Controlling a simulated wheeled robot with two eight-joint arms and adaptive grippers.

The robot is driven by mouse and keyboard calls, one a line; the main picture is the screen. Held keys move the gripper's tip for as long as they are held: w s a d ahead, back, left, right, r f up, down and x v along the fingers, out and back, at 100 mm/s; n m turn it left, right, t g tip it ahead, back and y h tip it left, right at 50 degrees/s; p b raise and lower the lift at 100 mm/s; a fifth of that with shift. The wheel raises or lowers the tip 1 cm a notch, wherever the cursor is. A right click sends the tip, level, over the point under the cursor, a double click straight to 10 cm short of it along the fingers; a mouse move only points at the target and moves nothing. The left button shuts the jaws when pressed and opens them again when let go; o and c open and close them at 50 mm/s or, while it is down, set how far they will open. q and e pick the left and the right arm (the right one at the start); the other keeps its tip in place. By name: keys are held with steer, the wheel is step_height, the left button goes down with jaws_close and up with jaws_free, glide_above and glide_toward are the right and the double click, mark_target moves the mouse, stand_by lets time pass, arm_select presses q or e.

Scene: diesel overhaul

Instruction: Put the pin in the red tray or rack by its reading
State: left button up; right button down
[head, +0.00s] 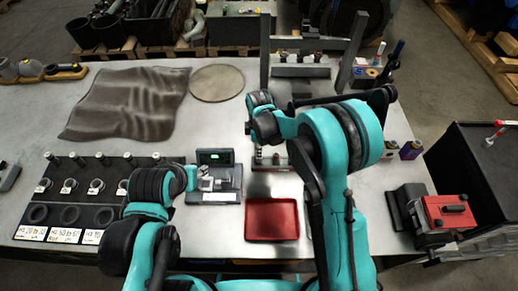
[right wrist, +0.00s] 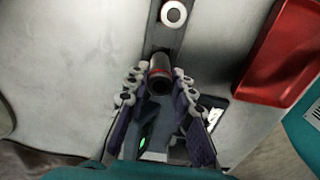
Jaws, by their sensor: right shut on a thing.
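In the head view my right arm hides most of this gripper. The red tray (head: 272,219) looks empty and also shows in the right wrist view (right wrist: 284,55). The rack (head: 60,178) at the left has several ringed places and white labels. The gauge (head: 215,194) has a lit green display, too small to read. My left gripper (head: 195,180) is beside the gauge; its fingers are unclear.
A dark cloth (head: 130,100) and a round grey disc (head: 217,83) lie at the back left. A metal press frame (head: 300,58) stands at the back. A red-topped device (head: 447,212) is at the right edge. Bare table lies between the cloth and the gauge.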

steer(key=shift+f, duration=0.1)
steer(key=shift+f+b, duration=0.5)
steer(key=shift+b, duration=0.15)
steer(key=shift+f, duration=0.15)
steer(key=shift+f+b, duration=0.45)
steer(key=shift+b, duration=0.15)
steer(key=shift+f, duration=0.1)
stand_by(0.3)
steer(key=shift+f+b, duration=0.4)
steer(key=shift+b, duration=0.2)
steer(key=c, duration=0.8)
jaws_free()
